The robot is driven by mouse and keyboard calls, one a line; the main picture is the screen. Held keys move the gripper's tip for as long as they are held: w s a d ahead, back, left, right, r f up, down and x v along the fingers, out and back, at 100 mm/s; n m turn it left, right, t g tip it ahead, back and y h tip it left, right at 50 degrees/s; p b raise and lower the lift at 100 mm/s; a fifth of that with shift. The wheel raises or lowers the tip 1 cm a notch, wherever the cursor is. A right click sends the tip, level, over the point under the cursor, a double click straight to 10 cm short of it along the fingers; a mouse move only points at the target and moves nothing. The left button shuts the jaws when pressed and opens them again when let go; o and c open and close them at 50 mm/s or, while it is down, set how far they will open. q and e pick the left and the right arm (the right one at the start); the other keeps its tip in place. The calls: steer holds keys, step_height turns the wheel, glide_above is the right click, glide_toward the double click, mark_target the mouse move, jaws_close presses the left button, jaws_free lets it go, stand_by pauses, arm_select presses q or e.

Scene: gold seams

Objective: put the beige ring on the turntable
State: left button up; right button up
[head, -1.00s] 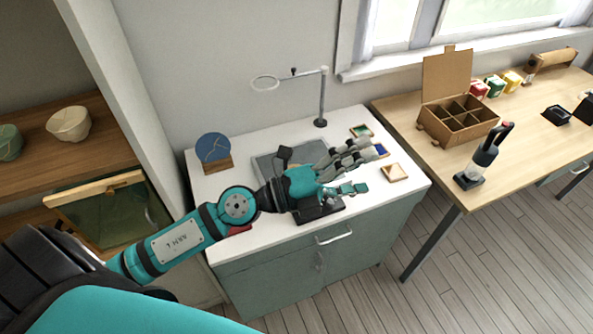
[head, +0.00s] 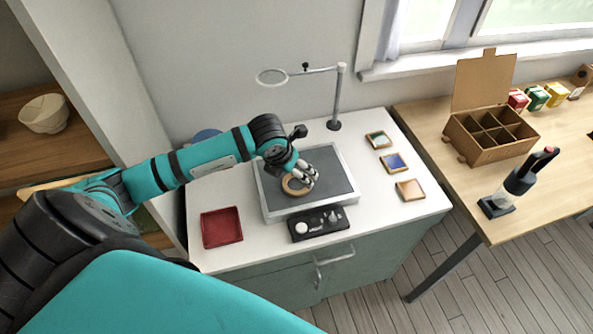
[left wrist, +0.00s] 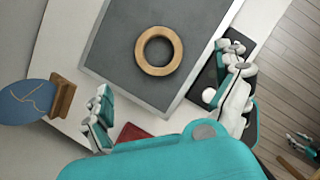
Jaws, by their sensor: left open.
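The beige ring (head: 291,189) lies flat on a dark grey square panel with a pale frame (head: 335,165). It shows whole in the left wrist view (left wrist: 159,51), with grey surface through its hole. My left gripper (head: 306,178) is above the panel at the ring, its fingers partly covering the ring in the head view. In the left wrist view the two fingers (left wrist: 167,98) are wide apart with nothing between them, and the ring is just beyond them. I cannot make out a separate round turntable.
A black control box (head: 318,224) stands at the panel's front edge, a red tray (head: 221,227) to its left. A magnifier stand (head: 337,105) rises behind. Small framed tiles (head: 395,162) lie at right. A blue disc on a wooden stand (left wrist: 62,97) is left of the panel.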

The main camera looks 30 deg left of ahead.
mark_target(298, 183)
arm_select(q)
steer(key=b+x, duration=0.1)
steer(key=x, duration=0.3)
steer(key=shift+w+f+b, duration=0.1)
steer(key=shift+w+b, duration=0.15)
steer(key=shift+b, duration=0.05)
steer(key=shift+w+f+b, duration=0.1)
steer(key=shift+f+b, duration=0.25)
steer(key=shift+f, duration=0.1)
steer(key=b+x, duration=0.3)
steer(key=x, duration=0.2)
steer(key=shift+a+f, duration=0.1)
steer(key=shift+a, duration=0.1)
steer(key=c, duration=1.1)
steer(key=shift+c, duration=0.2)
arm_select(e)
steer(key=w+f, duration=0.4)
steer(key=f, duration=0.2)
steer(key=shift+f+t, duration=0.15)
steer(key=shift+t, duration=0.25)
arm_select(q)
steer(key=shift+r, duration=0.3)
arm_select(e)
steer(key=shift+w+a+f, duration=0.1)
